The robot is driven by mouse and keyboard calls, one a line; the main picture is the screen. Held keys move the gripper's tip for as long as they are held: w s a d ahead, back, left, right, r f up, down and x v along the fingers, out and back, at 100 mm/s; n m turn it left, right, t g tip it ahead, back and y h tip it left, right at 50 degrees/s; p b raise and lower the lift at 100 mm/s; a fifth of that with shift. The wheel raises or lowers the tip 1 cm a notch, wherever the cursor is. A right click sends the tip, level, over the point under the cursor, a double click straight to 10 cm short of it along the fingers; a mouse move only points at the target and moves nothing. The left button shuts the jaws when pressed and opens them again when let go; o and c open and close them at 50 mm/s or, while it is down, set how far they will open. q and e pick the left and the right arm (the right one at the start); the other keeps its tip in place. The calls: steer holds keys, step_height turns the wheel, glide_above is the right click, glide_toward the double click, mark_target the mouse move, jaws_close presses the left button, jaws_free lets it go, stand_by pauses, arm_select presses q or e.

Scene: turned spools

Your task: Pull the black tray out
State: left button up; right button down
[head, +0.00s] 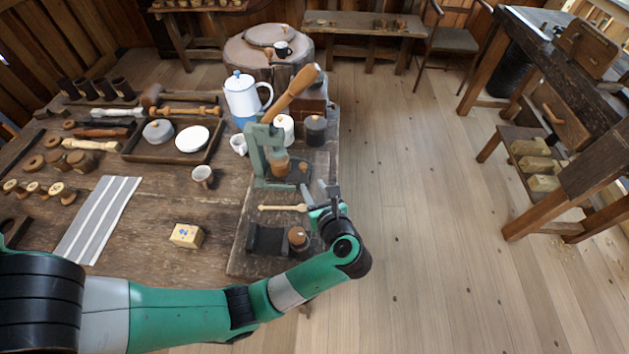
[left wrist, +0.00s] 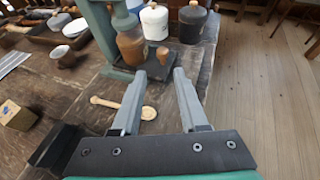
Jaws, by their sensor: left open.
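Whether the fingertips touch that piece is unclear. My right gripper is not in view.
A grey-green lever press (head: 256,150) stands just beyond, its wooden handle slanting up. A wooden spoon (head: 283,208) lies beside my gripper. Dark and white canisters (head: 315,130) stand behind. A small yellow box (head: 187,235) sits left.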

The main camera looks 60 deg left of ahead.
mark_target(303, 166)
arm_select(q)
steer(key=b+x, duration=0.3)
steer(key=x, duration=0.7)
steer(key=shift+w+a+f, duration=0.1)
steer(key=shift+w+a, duration=0.25)
steer(key=shift+a, duration=0.25)
jaws_close()
stand_by(0.8)
